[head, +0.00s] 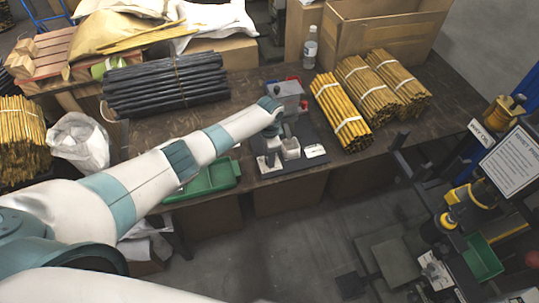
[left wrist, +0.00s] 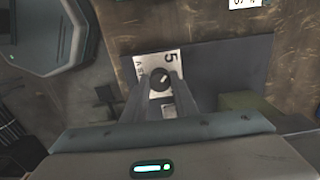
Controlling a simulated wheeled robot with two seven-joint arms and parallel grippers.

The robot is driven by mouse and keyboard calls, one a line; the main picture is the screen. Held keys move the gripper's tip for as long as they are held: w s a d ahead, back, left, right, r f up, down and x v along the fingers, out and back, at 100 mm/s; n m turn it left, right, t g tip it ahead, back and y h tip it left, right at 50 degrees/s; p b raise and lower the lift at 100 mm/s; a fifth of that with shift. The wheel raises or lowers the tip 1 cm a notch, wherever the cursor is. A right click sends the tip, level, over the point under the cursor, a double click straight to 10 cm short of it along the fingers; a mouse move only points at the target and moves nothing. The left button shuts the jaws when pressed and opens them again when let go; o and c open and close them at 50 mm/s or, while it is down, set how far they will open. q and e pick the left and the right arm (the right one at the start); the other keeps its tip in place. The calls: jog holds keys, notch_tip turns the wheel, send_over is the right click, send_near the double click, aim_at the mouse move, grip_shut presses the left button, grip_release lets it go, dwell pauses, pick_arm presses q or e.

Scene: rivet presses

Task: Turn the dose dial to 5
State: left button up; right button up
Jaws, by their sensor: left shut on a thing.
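A light mark on the knob slants toward the upper right in this view, roughly toward the side of the 5. My left gripper (left wrist: 158,86) has its two fingers on either side of the knob and is shut on it. In the head view my left arm reaches over the dark base of the press (head: 290,162) on the bench; the dial cannot be made out there. My right gripper is not in view.
A green tray (head: 225,180) sits left of the press. Bundles of yellow sticks (head: 342,112) lie to its right, and a stack of dark rods (head: 165,85) lies behind my arm. A bottle (head: 310,47) and an open cardboard box (head: 375,40) stand at the back.

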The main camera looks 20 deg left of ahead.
pick_arm(q)
jog(key=shift+r, duration=0.1)
dwell(0.4)
jog(key=o, duration=1)
jog(key=shift+o, duration=0.2)
notch_tip(320, 180, up, 17)
jog(key=b, duration=0.3)
jog(key=shift+r, duration=0.2)
